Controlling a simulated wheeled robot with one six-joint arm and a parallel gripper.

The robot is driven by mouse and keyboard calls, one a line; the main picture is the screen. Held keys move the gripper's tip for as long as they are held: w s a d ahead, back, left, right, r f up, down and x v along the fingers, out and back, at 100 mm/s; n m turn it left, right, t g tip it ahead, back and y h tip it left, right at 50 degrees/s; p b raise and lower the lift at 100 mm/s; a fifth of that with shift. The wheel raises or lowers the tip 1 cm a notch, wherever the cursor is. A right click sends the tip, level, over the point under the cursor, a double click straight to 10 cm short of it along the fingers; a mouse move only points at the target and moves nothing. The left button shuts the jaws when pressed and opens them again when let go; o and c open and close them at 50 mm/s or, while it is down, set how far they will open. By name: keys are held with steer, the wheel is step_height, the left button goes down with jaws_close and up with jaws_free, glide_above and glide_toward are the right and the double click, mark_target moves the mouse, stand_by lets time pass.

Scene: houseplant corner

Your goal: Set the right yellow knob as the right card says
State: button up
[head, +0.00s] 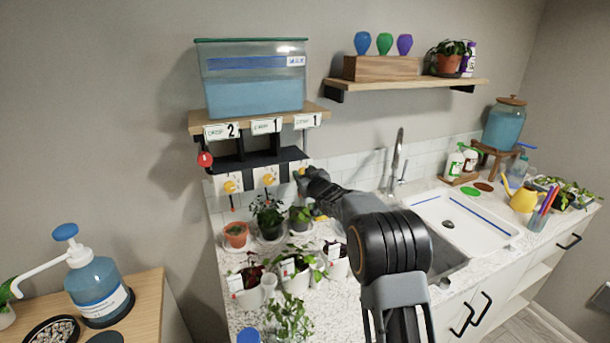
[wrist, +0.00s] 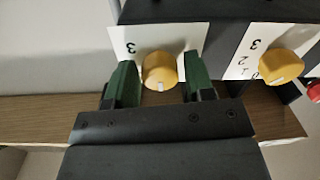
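The right yellow knob (wrist: 160,70) sits on a white dial plate (wrist: 118,40) marked with an upside-down 3 in the wrist view. A pale mark on the knob points down in that picture. My gripper (wrist: 161,80) has its green fingers on either side of this knob, with a small gap visible at the right finger, so it looks open around it. In the head view my gripper (head: 305,174) is at the right dial and mostly hides the knob.
The middle knob (wrist: 281,66) is close beside my gripper; the left knob (head: 230,187) is farther along. A water tank (head: 253,82) stands on the shelf (head: 200,119) above. Potted plants (head: 267,216) crowd the counter below.

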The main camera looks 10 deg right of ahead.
steer(key=c, duration=0.7)
steer(key=shift+o, duration=0.2)
steer(key=shift+m, duration=0.3)
steer(key=shift+m+p, duration=1.05)
steer(key=shift+m, duration=2.55)
steer(key=o, duration=0.9)
